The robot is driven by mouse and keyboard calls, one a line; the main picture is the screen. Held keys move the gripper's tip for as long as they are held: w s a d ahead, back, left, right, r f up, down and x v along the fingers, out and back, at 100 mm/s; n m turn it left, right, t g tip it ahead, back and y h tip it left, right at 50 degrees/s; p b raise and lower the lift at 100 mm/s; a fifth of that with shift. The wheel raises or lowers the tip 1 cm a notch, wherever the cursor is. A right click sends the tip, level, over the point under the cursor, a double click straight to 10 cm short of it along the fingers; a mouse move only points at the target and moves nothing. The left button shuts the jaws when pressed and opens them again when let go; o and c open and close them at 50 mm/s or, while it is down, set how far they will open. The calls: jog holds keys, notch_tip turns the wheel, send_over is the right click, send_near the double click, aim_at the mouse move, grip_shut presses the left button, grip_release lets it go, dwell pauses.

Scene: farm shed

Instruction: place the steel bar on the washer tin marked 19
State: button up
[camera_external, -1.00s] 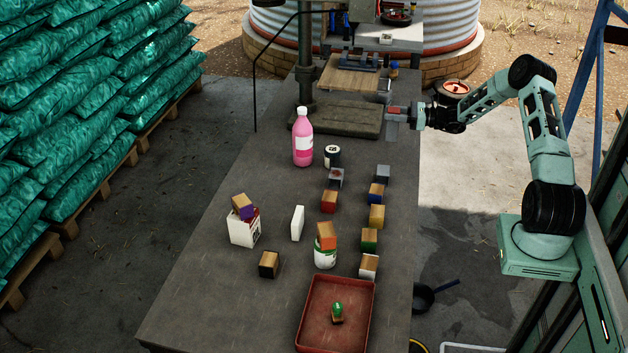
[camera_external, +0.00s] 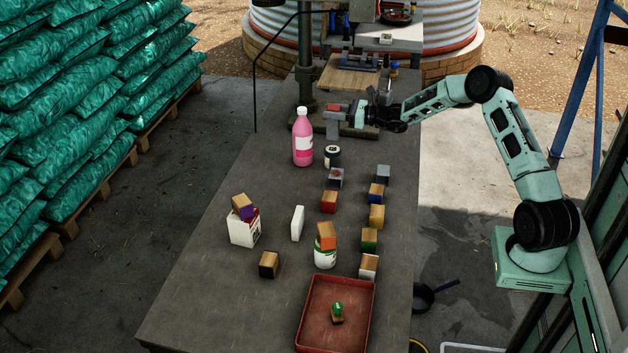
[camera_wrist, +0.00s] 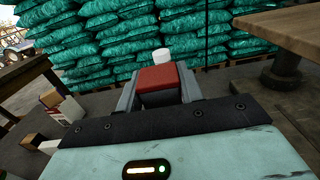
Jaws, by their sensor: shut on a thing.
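A pink bottle (camera_external: 303,142) stands close to the left of the bar; its white cap (camera_wrist: 162,56) shows behind it in the wrist view. Several coloured blocks, a white box (camera_external: 243,230) and a red tray (camera_external: 304,311) occupy the nearer table.

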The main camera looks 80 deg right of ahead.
aim_at(339, 123)
jog(key=shift+f, duration=2.15)
jog(key=shift+f, duration=0.2)
jog(key=o, duration=1.1)
jog(key=shift+o, duration=0.2)
jog(key=shift+s+r, duration=0.1)
jog(key=shift+r, duration=0.1)
jog(key=s, duration=1.1)
jog(key=shift+s, duration=0.4)
